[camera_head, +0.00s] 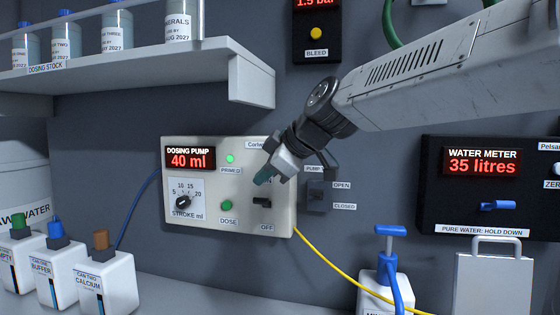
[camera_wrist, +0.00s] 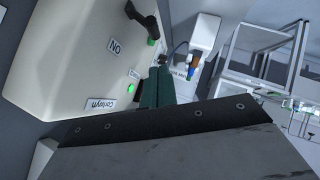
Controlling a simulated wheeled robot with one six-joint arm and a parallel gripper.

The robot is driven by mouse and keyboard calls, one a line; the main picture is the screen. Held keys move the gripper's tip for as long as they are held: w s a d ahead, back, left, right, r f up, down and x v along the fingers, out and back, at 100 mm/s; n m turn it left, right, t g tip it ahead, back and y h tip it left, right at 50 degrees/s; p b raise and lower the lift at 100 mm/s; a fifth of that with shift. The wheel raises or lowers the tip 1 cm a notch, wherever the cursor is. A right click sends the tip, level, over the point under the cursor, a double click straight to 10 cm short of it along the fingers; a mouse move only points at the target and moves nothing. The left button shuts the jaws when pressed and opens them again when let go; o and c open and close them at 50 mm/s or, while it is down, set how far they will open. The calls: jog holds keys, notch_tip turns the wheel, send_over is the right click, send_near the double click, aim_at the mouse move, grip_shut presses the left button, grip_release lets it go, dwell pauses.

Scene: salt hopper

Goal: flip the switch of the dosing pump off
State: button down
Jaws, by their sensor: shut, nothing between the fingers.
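The dosing pump (camera_head: 214,226) is a cream box on the wall, with a red display reading 40 ml. Its small black switch (camera_head: 262,203) sits at the lower right of the panel, above the OFF label; I cannot tell surely which way it is set. My gripper (camera_head: 263,178) is shut and empty, its teal fingertips just above the switch and partly over the ON label. In the wrist view the shut fingers (camera_wrist: 157,88) are beside the pump's face (camera_wrist: 75,60); the ON label and a black lever (camera_wrist: 133,12) show beyond them.
A stroke dial (camera_head: 183,202) and a green dose button (camera_head: 226,206) are on the pump's face. A dark open/closed control (camera_head: 316,195) is close on the right. A shelf (camera_head: 130,70) juts out at upper left, and a yellow cable (camera_head: 330,266) runs below.

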aim_at(264, 201)
jog(key=shift+w+d+f, duration=0.1)
jog(key=shift+w+f, duration=0.25)
jog(key=shift+f, duration=0.3)
jog(key=shift+w+d+f, duration=0.1)
jog(key=shift+w+f, duration=0.25)
jog(key=shift+f, duration=0.25)
jog(key=shift+w+f, duration=0.35)
jog(key=shift+f, duration=0.3)
jog(key=shift+s+a+f+n+t, duration=0.1)
jog(key=shift+s+f+n+t, duration=0.2)
jog(key=shift+f+t, duration=0.15)
jog(key=shift+s+a+f+n+t, duration=0.15)
jog(key=shift+s+f+n+t, duration=0.25)
jog(key=shift+f+t, duration=0.25)
jog(key=shift+s+a+f, duration=0.1)
jog(key=shift+f, duration=1)
jog(key=shift+s+f, duration=0.1)
jog(key=shift+f, duration=0.95)
jog(key=shift+r, duration=0.15)
jog(key=shift+r, duration=0.7)
jog(key=shift+s, duration=0.1)
